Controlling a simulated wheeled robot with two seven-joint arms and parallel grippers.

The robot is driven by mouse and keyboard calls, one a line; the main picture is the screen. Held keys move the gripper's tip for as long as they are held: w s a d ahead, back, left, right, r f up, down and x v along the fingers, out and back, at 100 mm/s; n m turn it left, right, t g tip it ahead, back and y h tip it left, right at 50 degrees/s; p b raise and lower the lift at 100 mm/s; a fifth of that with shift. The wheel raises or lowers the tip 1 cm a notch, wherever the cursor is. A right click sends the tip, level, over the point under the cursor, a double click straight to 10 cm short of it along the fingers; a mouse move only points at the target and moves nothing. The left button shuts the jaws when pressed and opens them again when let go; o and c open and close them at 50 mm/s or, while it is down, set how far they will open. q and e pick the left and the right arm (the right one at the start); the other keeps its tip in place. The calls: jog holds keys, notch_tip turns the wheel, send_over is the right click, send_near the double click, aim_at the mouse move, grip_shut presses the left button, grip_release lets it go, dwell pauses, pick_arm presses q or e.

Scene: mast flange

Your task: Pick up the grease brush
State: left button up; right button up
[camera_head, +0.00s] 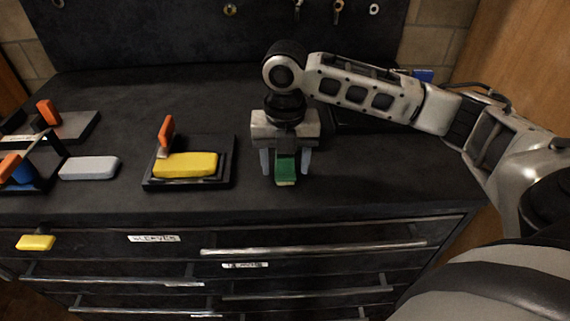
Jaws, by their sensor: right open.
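A small green thing with a paler near end, probably the grease brush (286,170), shows on the dark bench top under my right gripper (284,168). The right gripper points down with its two fingers apart, one on each side of the green thing. A gap shows beside it, so the fingers do not look closed on it. The gripper body hides the far part of the green thing. My left gripper is not in view.
A yellow block (186,165) lies in a dark tray (190,185) with an orange upright piece (166,134). A grey block (89,168) and orange-and-blue fixtures are at the left. Drawers with bar handles (315,248) form the front. A dark panel stands behind.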

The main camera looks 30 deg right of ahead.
jog(key=c, duration=1.1)
jog(key=shift+r, duration=0.1)
jog(key=shift+r, duration=0.2)
notch_tip(320, 180, up, 2)
jog(key=shift+w+r, duration=0.1)
jog(key=shift+r, duration=0.05)
jog(key=s+a+r+p, duration=0.1)
jog(key=s+a+r, duration=0.9)
jog(key=shift+s+p, duration=0.1)
jog(key=shift+p, duration=0.3)
